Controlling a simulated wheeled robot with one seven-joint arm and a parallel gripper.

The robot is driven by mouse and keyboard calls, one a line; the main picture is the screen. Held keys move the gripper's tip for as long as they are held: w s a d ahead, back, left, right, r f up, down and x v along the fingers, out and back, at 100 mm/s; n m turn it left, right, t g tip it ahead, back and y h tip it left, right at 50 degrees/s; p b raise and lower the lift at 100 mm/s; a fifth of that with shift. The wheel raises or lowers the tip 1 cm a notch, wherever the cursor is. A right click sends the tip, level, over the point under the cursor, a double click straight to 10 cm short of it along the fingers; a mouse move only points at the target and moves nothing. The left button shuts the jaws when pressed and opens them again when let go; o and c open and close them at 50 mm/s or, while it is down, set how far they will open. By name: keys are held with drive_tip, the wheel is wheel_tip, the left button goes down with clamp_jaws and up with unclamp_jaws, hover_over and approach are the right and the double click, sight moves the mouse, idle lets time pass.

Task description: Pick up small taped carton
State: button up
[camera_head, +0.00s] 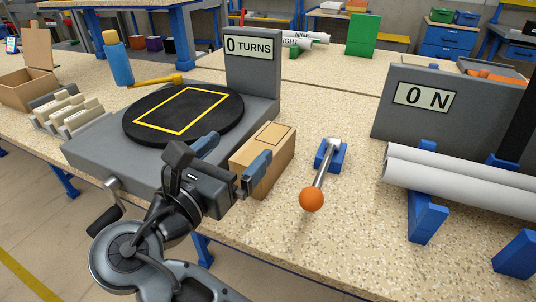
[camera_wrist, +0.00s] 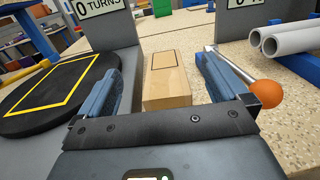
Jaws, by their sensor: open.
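The small taped carton (camera_head: 266,160) is a light brown box standing on the speckled table, right beside the grey turntable base. A dark outline marks its top. In the wrist view the carton (camera_wrist: 167,82) stands ahead, between the two blue finger pads as seen from the wrist. My gripper (camera_head: 232,158) is open, with one blue finger at the carton's left and the other in front of its near right side. It also shows in the wrist view (camera_wrist: 160,88) with nothing held. Whether either finger touches the carton is not clear.
A black turntable with a yellow square (camera_head: 184,112) sits left, under a "0 TURNS" sign (camera_head: 248,45). A lever with an orange knob (camera_head: 312,198) stands close right of the carton. White tubes (camera_head: 460,182) on blue supports lie farther right. Table between lever and tubes is clear.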

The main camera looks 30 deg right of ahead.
sight(257, 151)
wheel_tip(257, 151, down, 5)
drive_tip(key=shift+f, duration=0.1)
drive_tip(key=shift+x, duration=3.8)
drive_tip(key=shift+c, duration=0.3)
drive_tip(key=c, duration=1.2)
